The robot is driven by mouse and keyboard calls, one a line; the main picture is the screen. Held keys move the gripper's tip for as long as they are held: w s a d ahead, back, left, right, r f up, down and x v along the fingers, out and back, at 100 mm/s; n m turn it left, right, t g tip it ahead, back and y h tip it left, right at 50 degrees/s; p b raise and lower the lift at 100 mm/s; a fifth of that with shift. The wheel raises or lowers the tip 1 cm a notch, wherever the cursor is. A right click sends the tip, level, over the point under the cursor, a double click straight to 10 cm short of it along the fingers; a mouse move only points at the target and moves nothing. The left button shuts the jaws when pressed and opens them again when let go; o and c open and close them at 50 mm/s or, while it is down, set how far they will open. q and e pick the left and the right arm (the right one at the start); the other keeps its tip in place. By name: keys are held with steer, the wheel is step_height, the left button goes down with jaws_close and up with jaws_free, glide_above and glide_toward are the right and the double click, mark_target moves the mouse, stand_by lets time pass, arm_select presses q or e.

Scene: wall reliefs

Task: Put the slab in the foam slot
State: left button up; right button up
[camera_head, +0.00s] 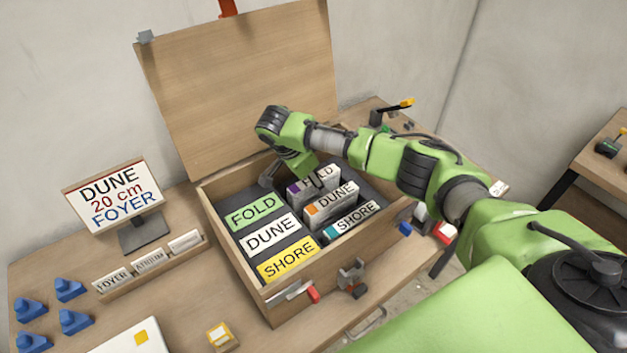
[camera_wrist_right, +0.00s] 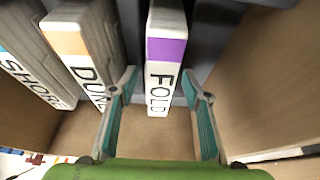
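An open wooden crate (camera_head: 238,262) holds dark foam with three upright white slabs. The FOLD slab (camera_head: 314,183) has a purple band, the DUNE slab (camera_head: 332,203) an orange one and the SHORE slab (camera_head: 352,219) a teal one. In the right wrist view the FOLD slab (camera_wrist_right: 163,75) stands between the fingers of my right gripper (camera_wrist_right: 158,82), with gaps on both sides. That gripper is open and reaches down into the crate. The DUNE slab (camera_wrist_right: 85,55) and SHORE slab (camera_wrist_right: 30,78) are left of it. My left gripper is out of view.
Green FOLD (camera_head: 253,211), white DUNE (camera_head: 270,234) and yellow SHORE (camera_head: 288,258) labels lie at the crate's left. The lid (camera_head: 235,85) stands open behind. A sign (camera_head: 113,198) reads DUNE, 20 cm, FOYER. Cards including FOYER and ATRIUM stand in a rack (camera_head: 160,268).

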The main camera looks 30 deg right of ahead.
steer(key=b+v, duration=0.1)
steer(key=v, duration=1)
steer(key=shift+w+r, duration=0.1)
steer(key=shift+r, duration=0.05)
steer(key=shift+a+r, duration=0.25)
steer(key=shift+r, duration=0.15)
